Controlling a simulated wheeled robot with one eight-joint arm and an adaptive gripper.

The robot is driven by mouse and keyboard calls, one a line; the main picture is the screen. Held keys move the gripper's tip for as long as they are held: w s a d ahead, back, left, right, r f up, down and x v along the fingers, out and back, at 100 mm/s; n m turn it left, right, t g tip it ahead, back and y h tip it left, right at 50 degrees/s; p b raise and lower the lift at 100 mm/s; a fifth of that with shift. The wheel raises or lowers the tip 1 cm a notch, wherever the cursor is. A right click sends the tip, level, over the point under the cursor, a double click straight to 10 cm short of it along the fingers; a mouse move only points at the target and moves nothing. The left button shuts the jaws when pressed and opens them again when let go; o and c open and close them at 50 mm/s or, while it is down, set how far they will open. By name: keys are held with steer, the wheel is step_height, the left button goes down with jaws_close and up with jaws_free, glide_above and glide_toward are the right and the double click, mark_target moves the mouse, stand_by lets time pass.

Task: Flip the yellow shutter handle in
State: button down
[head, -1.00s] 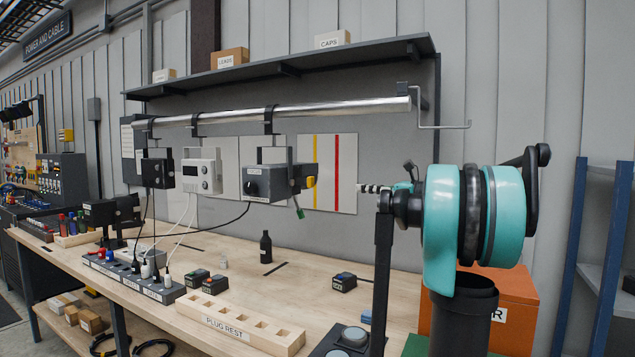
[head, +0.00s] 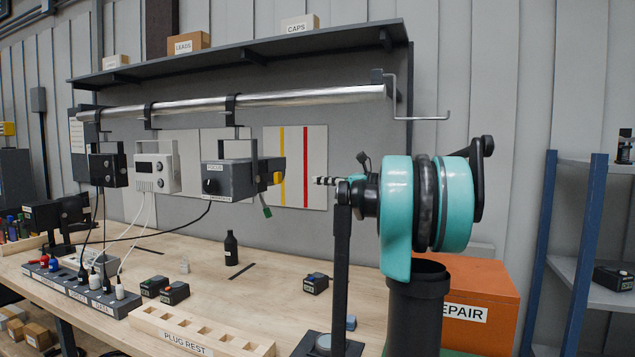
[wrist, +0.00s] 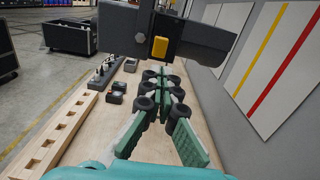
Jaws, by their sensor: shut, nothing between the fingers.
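The yellow shutter handle (head: 278,178) is a small block on the right end of a dark grey box (head: 230,180) that hangs from the metal rail. In the wrist view the yellow handle (wrist: 159,47) shows on the box's near face, ahead of and above my fingers. My gripper (head: 318,181) is to the right of the handle in the head view, pointing at it with a gap between. In the wrist view my gripper (wrist: 162,76) is shut and empty, below the handle and apart from it. A green tab (head: 266,210) hangs under the box.
A white box (head: 155,173) and a black box (head: 107,170) hang further left on the rail (head: 300,97). Below are a wooden plug rest (head: 200,332), a power strip and a dark bottle (head: 231,248). An orange repair bin (head: 475,300) stands at right.

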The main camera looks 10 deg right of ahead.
mark_target(280, 178)
steer(key=x, duration=1.1)
steer(key=shift+a, duration=0.1)
steer(key=x, duration=0.5)
steer(key=shift+w+a, duration=0.2)
steer(key=shift+s+d, duration=0.1)
steer(key=v, duration=1.1)
steer(key=shift+s+d, duration=0.2)
steer(key=shift+d, duration=0.1)
steer(key=shift+s, duration=0.1)
